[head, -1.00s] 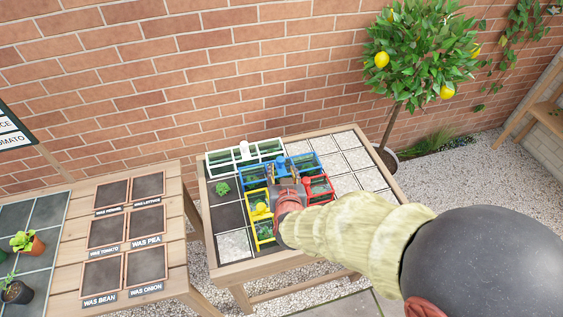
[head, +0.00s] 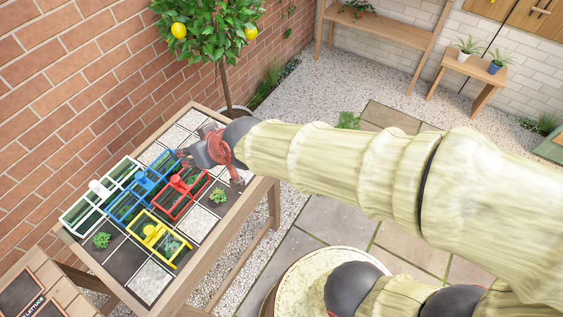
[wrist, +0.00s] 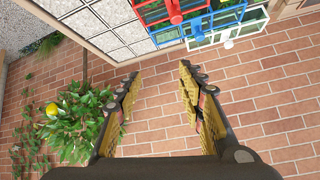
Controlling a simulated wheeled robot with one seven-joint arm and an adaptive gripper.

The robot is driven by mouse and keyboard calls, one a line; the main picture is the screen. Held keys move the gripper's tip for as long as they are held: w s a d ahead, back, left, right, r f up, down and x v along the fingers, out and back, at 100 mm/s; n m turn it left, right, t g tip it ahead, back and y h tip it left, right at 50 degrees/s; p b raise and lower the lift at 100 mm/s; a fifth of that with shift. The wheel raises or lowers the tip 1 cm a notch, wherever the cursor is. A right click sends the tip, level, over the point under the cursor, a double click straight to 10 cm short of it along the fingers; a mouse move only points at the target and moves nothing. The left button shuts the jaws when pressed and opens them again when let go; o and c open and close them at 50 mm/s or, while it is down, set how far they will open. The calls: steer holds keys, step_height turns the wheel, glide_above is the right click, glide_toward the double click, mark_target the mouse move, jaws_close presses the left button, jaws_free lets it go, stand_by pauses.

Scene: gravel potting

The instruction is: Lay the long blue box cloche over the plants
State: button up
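The long blue box cloche (head: 122,207) lies on the potting table between the white cloche and the red and yellow ones. Green shows dimly through its panes; the plants under it are hard to make out. The blue cloche also shows at the top of the wrist view (wrist: 165,35). My gripper (head: 190,157) is near the right end of the blue cloche in the head view, apart from its knob. In the wrist view my gripper (wrist: 158,85) has its fingers spread with nothing between them, pointing toward the brick wall.
A white cloche (head: 67,217), red cloche (head: 163,207) and yellow cloche (head: 137,222) stand close around the blue one. Uncovered plants (head: 102,240) (head: 218,195) sit in nearby cells. Pale gravel cells are free. A lemon tree (head: 205,35) stands behind the table.

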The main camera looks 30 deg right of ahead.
steer(key=s+d+r+m+g+h, duration=0.1)
steer(key=s+d+r+h, duration=0.1)
steer(key=s+d, duration=0.6)
steer(key=s+d+r+m+g+h, duration=0.1)
steer(key=s+d+r+g, duration=0.1)
steer(key=s+d, duration=0.6)
steer(key=shift+s+d+m+h, duration=0.2)
steer(key=shift+d+m+h, duration=0.2)
steer(key=shift+d, duration=0.3)
steer(key=shift+a, duration=0.15)
